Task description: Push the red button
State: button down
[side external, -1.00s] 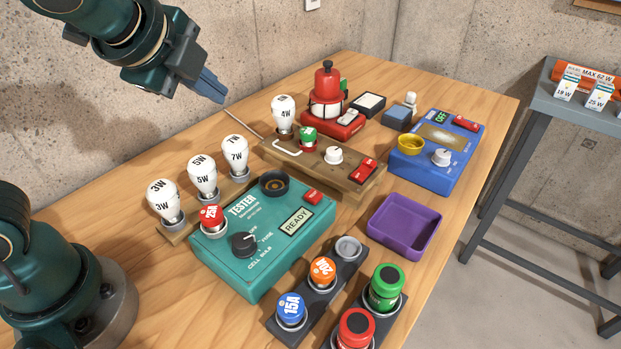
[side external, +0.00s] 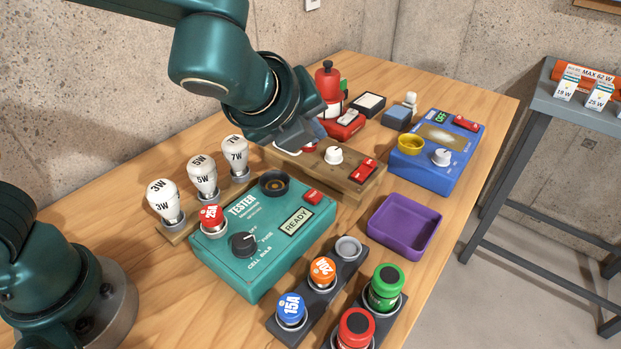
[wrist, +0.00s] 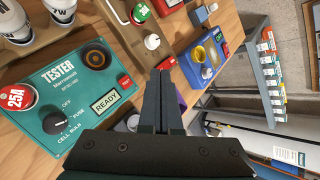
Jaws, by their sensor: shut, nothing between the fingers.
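A small red button (side external: 313,196) is on the right edge of the teal tester (side external: 222,262), whose display reads READY. It also shows in the wrist view (wrist: 126,80). A red rocker-like switch (side external: 362,169) is on the wooden board (side external: 335,184), and another red switch (side external: 466,123) is on the blue box (side external: 444,172). I cannot tell which one is meant. My gripper (side external: 318,139) is shut and empty above the wooden board, left of its white knob. In the wrist view the shut fingers (wrist: 159,76) lie right of the tester button.
White bulbs (side external: 202,176) stand in a rack left of the tester. Fuses (side external: 323,270) sit in dark holders in front. A purple tray (side external: 405,226) is to the right. A red device (side external: 345,124) stands behind the board. Bare table lies beyond the purple tray.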

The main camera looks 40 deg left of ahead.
aim_at(312, 200)
jog(key=shift+f, duration=0.1)
jog(key=shift+f, duration=4.3)
jog(key=shift+f, duration=0.4)
jog(key=shift+f, duration=0.45)
jog(key=shift+r, duration=0.9)
jog(key=shift+r, duration=0.1)
jog(key=shift+r, duration=2.4)
